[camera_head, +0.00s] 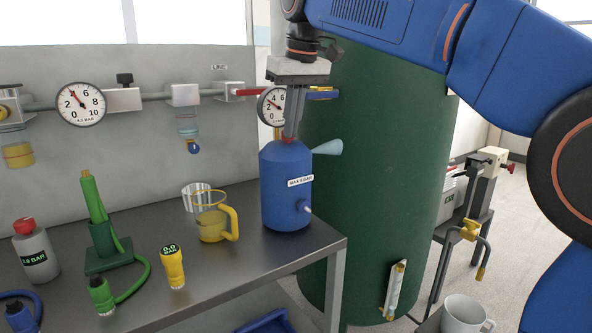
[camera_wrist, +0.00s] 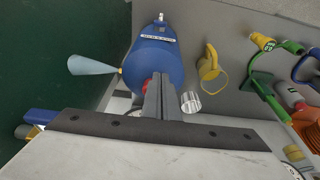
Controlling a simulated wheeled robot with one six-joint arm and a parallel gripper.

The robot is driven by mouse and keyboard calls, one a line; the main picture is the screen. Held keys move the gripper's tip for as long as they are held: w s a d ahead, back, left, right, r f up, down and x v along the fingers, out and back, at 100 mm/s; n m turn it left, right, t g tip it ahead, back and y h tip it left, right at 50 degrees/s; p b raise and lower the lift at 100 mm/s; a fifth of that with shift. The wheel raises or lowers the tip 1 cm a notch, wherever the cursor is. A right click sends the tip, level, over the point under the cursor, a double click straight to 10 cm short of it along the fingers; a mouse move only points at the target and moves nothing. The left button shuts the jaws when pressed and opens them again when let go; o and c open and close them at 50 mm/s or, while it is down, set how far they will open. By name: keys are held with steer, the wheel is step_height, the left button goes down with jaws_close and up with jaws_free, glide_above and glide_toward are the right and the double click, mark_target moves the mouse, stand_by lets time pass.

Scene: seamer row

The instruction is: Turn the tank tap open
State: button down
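The tank (camera_head: 385,160) is a large dark green cylinder to the right of the bench; it fills the left of the wrist view (camera_wrist: 60,60). A brass valve with a blue lever (camera_head: 322,93) sits high on its left side. The lever lies about level, just right of my gripper. A blue and brass part also shows in the wrist view (camera_wrist: 36,121), partly hidden. My gripper (camera_head: 290,134) points down with its fingers together and nothing visible between them. The fingertips overlap the red top of a blue canister (camera_head: 287,185); I cannot tell whether they touch.
A pipe with a gauge (camera_head: 81,104) and a red lever (camera_head: 251,92) runs along the wall. The steel bench (camera_head: 225,265) holds a yellow-handled jug (camera_head: 211,222), a grey bottle (camera_head: 35,250) and green and yellow fittings. A sight glass (camera_head: 396,288) stands low on the tank.

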steer(key=shift+s, duration=0.35)
step_height(320, 180, up, 6)
stand_by(0.6)
steer(key=shift+d, duration=0.1)
steer(key=shift+w, duration=0.1)
steer(key=shift+w+d+f, duration=0.3)
steer(key=shift+f, duration=0.7)
steer(key=shift+w+d+f, duration=0.3)
steer(key=shift+d+f, duration=0.05)
steer(key=shift+f, duration=0.65)
steer(key=shift+w+d+f, duration=0.3)
steer(key=shift+f, duration=0.7)
steer(key=shift+s+a, duration=0.45)
steer(key=shift+a, duration=0.1)
